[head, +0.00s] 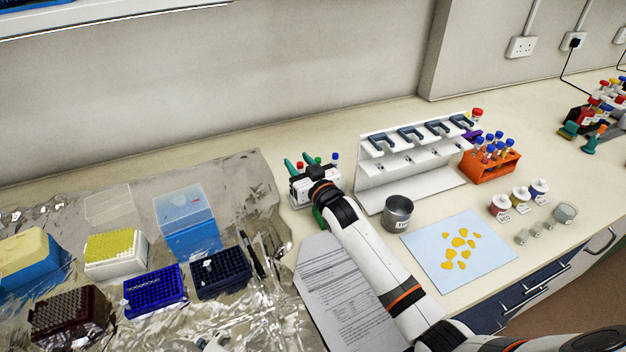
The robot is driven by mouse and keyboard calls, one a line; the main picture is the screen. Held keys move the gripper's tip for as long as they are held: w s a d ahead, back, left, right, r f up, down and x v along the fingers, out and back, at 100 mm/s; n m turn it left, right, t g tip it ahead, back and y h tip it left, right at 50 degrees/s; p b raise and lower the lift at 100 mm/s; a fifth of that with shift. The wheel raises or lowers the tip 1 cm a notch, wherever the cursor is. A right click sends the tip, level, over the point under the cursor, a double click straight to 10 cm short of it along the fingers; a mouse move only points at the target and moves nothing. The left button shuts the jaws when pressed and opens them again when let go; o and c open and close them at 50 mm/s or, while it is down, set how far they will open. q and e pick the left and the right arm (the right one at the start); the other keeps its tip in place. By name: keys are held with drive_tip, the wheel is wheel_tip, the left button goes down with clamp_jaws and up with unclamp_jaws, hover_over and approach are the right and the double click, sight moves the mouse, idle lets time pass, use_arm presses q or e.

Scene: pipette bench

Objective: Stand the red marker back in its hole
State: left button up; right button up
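My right gripper (316,178) is over the marker spot, left of the white pipette stand, with its arm coming in from the lower right. A green piece (318,214), perhaps the marker holder, shows below the gripper. The holes are hidden.
The white pipette stand (425,190) and a metal cup (397,213) stand right of my gripper. A printed sheet (340,295) lies in front. Foil on the left bears tip racks (155,290) and boxes. An orange tube rack (492,170) stands farther right.

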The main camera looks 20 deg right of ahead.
drive_tip(key=s+d+b, duration=0.1)
drive_tip(key=s, duration=0.9)
drive_tip(key=shift+d, duration=0.25)
drive_tip(key=shift+s, duration=0.1)
